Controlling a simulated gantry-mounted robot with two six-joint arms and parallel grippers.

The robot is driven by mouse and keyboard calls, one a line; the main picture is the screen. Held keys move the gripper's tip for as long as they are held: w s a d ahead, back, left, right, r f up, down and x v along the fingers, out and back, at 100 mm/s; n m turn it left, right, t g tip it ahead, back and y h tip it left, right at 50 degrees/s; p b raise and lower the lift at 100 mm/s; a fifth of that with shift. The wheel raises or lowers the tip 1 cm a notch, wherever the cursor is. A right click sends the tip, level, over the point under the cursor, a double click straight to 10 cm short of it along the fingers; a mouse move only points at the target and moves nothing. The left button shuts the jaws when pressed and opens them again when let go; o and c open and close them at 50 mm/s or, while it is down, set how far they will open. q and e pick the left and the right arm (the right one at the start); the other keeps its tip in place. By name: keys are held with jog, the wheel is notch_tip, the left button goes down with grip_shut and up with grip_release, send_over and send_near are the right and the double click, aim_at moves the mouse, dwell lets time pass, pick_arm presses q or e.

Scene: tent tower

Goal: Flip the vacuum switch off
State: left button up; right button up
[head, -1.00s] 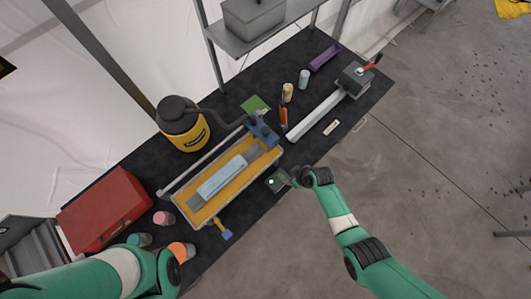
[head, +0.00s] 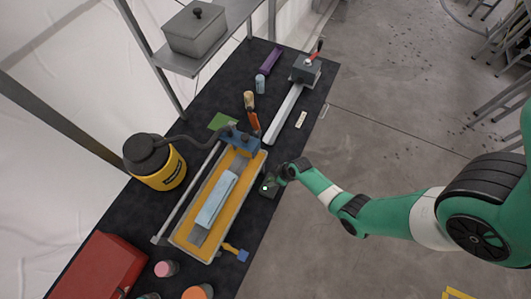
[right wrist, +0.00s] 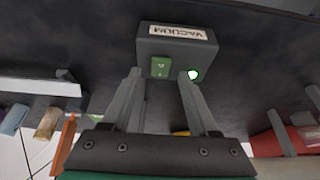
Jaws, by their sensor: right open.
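The vacuum switch box (right wrist: 177,48) is a dark grey block with a "VACUUM" label that reads upside down in the right wrist view. In the head view the box (head: 267,189) sits at the table's right edge, partly hidden by my right gripper (head: 279,181). In the right wrist view my right gripper (right wrist: 158,84) is open, with its fingertips close to the box's face, the switch between them. I cannot tell whether they touch it. My left gripper is not in view.
A tray with a yellow-orange bed (head: 185,235) holds a pale blue block (head: 215,200). A yellow vacuum canister (head: 160,172) stands to its left, with a hose. A red toolbox (head: 95,268) is at lower left. Open floor lies right of the table.

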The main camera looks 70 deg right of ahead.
jog(key=shift+w+f, duration=0.15)
jog(key=shift+f, duration=0.2)
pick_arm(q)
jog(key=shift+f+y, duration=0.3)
pick_arm(e)
grip_shut()
